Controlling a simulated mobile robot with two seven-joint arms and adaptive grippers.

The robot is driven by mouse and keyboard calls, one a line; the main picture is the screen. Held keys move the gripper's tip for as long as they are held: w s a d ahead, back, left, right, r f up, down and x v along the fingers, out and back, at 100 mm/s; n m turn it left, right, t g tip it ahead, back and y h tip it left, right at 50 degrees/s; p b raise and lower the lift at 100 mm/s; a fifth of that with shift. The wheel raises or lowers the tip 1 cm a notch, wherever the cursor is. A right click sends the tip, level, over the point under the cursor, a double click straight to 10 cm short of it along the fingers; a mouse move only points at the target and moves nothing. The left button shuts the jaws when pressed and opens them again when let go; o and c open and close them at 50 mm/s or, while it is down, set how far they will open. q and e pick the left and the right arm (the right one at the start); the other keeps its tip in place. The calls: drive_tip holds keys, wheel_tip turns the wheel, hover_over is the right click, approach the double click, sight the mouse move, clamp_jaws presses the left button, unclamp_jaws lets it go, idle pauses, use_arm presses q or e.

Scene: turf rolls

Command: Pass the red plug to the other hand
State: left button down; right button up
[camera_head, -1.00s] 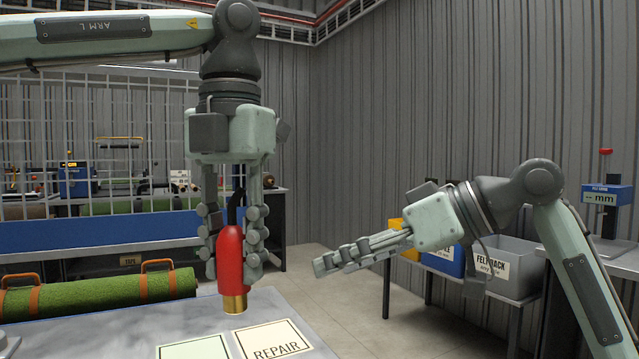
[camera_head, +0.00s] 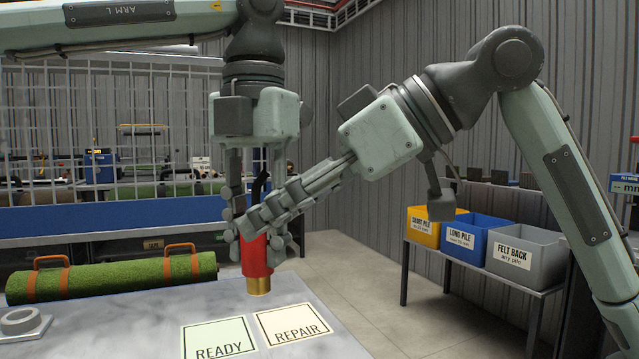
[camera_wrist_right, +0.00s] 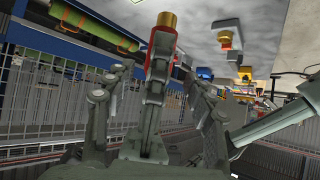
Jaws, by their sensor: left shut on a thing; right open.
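The red plug (camera_head: 256,256) hangs upright, brass end down, above the grey table. My left gripper (camera_head: 258,238) comes down from above and is shut on the plug's upper part. My right gripper (camera_head: 252,218) reaches in from the right, its fingers crossing in front of the left fingers and the upper plug. It is open. In the right wrist view the plug (camera_wrist_right: 164,42) shows by the fingertips of my right gripper (camera_wrist_right: 158,80), brass end up in the picture. Whether the right fingers touch the plug cannot be told. The plug's top is mostly hidden by fingers.
On the grey table (camera_head: 130,318) lie a READY card (camera_head: 218,336) and a REPAIR card (camera_head: 293,324). A green turf roll (camera_head: 112,277) with orange straps lies at left. Yellow (camera_head: 425,228), blue (camera_head: 478,240) and grey (camera_head: 525,254) bins stand on a bench at right.

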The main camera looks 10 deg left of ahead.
sight(257, 238)
drive_tip(key=shift+x, duration=2.05)
drive_tip(key=shift+c, duration=0.2)
drive_tip(key=c, duration=1.2)
use_arm(q)
drive_tip(key=c, duration=1.1)
unclamp_jaws()
use_arm(e)
clamp_jaws()
